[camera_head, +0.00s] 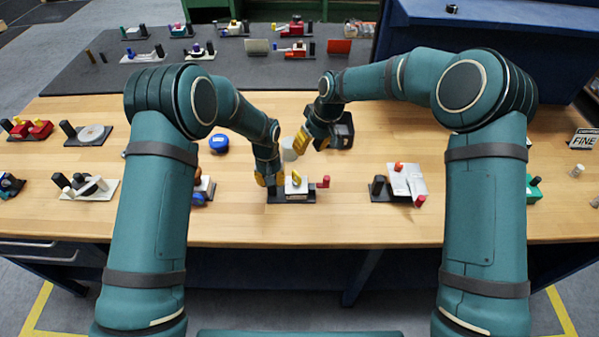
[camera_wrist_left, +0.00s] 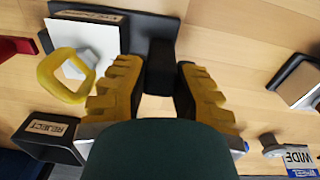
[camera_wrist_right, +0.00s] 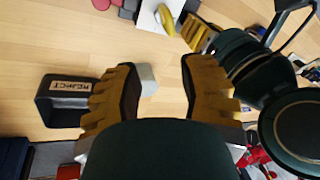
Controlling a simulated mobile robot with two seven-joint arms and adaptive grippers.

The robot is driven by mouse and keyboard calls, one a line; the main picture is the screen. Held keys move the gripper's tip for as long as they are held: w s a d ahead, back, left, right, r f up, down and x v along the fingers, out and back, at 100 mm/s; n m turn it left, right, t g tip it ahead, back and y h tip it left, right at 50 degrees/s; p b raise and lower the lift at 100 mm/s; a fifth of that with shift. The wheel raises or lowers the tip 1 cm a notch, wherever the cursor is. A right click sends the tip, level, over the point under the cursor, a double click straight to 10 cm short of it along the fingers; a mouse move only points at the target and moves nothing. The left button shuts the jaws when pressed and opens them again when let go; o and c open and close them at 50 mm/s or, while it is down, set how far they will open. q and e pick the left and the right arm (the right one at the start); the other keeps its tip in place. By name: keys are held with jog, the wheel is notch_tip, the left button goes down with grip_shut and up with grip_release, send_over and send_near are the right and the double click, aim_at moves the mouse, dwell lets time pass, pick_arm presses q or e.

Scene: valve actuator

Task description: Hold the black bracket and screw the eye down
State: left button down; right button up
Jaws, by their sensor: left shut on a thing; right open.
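The black bracket (camera_wrist_left: 160,66) stands between my left gripper's yellow fingers (camera_wrist_left: 158,95), which are shut on it. In the head view my left gripper (camera_head: 269,181) is at the left end of the dark base (camera_head: 292,198). The yellow eye (camera_head: 296,180) sits on a white block (camera_head: 291,188) beside that gripper. Its ring (camera_wrist_left: 67,76) shows upright over the white part in the left wrist view. My right gripper (camera_head: 311,142) is open and empty, above and behind the eye. In the right wrist view the eye (camera_wrist_right: 165,20) lies beyond its fingers (camera_wrist_right: 158,75).
A black REJECT bin (camera_head: 343,131) stands behind the eye, near my right gripper. A pale grey piece (camera_wrist_right: 147,79) stands on the table below that gripper. Bare wood lies in front.

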aim_at(299, 175)
notch_tip(299, 175, up, 4)
jog(key=s+n+g+h, duration=0.1)
jog(key=s+h, duration=0.1)
jog(key=a+f, duration=0.1)
jog(key=f, duration=0.7)
jog(key=s+a+f, duration=0.1)
jog(key=f, duration=0.2)
jog(key=shift+a+f, duration=0.35)
jog(key=shift+f, duration=0.05)
